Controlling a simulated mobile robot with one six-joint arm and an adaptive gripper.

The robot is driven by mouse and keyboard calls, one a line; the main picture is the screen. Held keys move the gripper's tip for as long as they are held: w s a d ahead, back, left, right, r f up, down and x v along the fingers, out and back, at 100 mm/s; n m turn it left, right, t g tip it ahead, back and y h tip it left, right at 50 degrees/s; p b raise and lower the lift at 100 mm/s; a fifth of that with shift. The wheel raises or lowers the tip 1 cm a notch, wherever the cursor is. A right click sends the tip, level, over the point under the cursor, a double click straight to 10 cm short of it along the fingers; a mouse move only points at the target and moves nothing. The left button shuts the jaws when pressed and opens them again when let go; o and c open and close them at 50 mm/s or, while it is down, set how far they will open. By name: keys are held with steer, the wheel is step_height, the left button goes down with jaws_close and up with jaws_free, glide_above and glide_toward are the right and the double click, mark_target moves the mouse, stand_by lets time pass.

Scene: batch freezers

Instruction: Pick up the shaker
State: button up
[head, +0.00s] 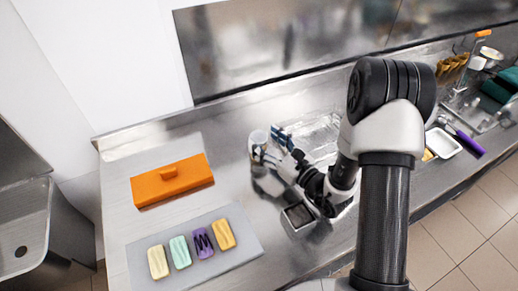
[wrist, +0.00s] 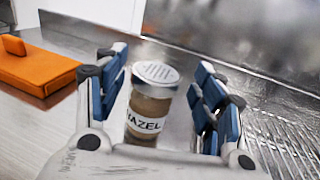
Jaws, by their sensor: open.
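The shaker is a clear jar (wrist: 150,108) with brown contents, a pale perforated lid and a white label reading "HAZEL" in part. It stands upright on the steel counter. My gripper (wrist: 163,68) is open, with one blue-padded finger on each side of the shaker in the wrist view. Gaps show between both fingers and the jar. In the head view the shaker (head: 258,137) is at my gripper (head: 271,148), whose fingers partly cover it. The jar's base is hidden behind the gripper body in the wrist view.
An orange lidded box (head: 172,181) and a grey board (head: 143,270) with several coloured bars lie left. A wire rack (head: 318,132) lies behind the gripper. The steel back wall rises behind.

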step_height(320, 180, down, 2)
steer(key=shift+w+a+f+b, duration=0.1)
steer(key=shift+w+a+b, duration=0.1)
steer(key=shift+b, duration=0.1)
steer(key=shift+w+a, duration=0.15)
steer(key=shift+w, duration=0.1)
steer(key=b+x, duration=0.1)
steer(key=x, duration=0.5)
steer(key=shift+w+a, duration=0.15)
steer(key=shift+c, duration=0.5)
steer(key=c, duration=0.9)
steer(key=shift+c, duration=1)
